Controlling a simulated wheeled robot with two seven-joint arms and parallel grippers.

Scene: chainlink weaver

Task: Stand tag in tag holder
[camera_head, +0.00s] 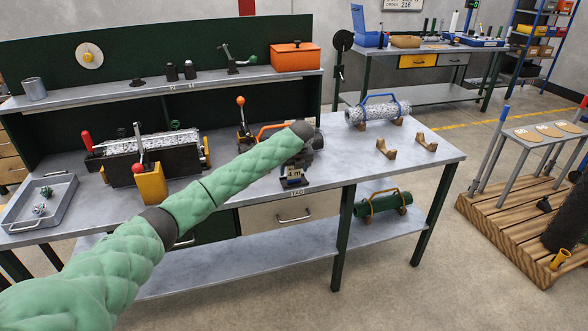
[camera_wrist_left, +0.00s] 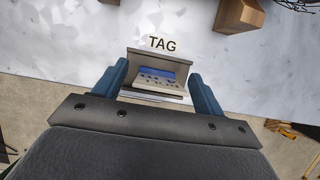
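In the left wrist view the holder (camera_wrist_left: 160,60) is a grey angled piece. A pale tag (camera_wrist_left: 158,80) with a blue strip and dark lettering appears at it, upside down in this view; whether it is fully seated is unclear. My left gripper (camera_wrist_left: 160,80) has its two blue fingers apart, one on each side of the tag, with visible gaps. In the head view the gripper (camera_head: 297,160) is over the holder, partly hidden by my arm. My right gripper is not seen.
A steel cylinder with a blue handle (camera_head: 378,109) lies at the back right of the bench, near two wooden cradles (camera_head: 386,149). A lever fixture (camera_head: 150,182) and a grey tray (camera_head: 40,204) stand left.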

